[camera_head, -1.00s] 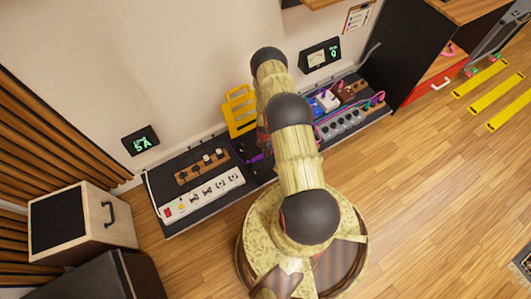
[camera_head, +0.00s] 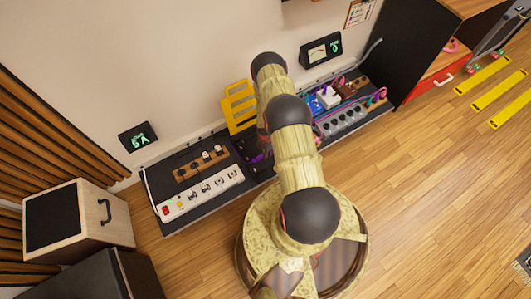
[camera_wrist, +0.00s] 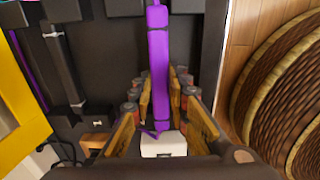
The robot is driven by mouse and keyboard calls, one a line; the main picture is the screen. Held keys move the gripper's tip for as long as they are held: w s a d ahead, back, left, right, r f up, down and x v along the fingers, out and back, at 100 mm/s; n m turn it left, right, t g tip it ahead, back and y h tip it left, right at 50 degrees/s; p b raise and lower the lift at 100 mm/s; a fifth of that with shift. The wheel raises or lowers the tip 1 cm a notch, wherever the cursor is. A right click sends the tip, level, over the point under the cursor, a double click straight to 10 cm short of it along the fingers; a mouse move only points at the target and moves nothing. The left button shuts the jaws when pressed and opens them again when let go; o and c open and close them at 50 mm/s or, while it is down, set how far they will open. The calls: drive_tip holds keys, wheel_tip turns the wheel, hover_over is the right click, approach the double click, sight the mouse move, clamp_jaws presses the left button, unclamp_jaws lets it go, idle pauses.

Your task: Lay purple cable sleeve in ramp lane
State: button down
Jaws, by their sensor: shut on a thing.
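My gripper (camera_wrist: 160,108) is shut on the purple cable sleeve (camera_wrist: 158,55) in the wrist view. The sleeve runs from between the fingers straight toward the top of the picture, over a black surface with raised edges (camera_wrist: 101,70). This looks like the ramp's lanes; I cannot tell whether the sleeve touches its floor. In the head view my arm hides the gripper; a bit of purple (camera_head: 259,158) shows left of the arm.
A white power strip (camera_head: 201,193) lies left of my arm, and a pedalboard (camera_head: 345,118) lies right. A pale block (camera_wrist: 163,146) shows below the fingers in the wrist view. A speaker cabinet (camera_head: 72,219) stands at far left.

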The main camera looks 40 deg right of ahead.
drive_tip(key=shift+f, duration=1.95)
drive_tip(key=c, duration=1.6)
unclamp_jaws()
drive_tip(key=shift+c, duration=0.2)
wheel_tip(320, 180, up, 12)
drive_tip(key=shift+f, duration=0.1)
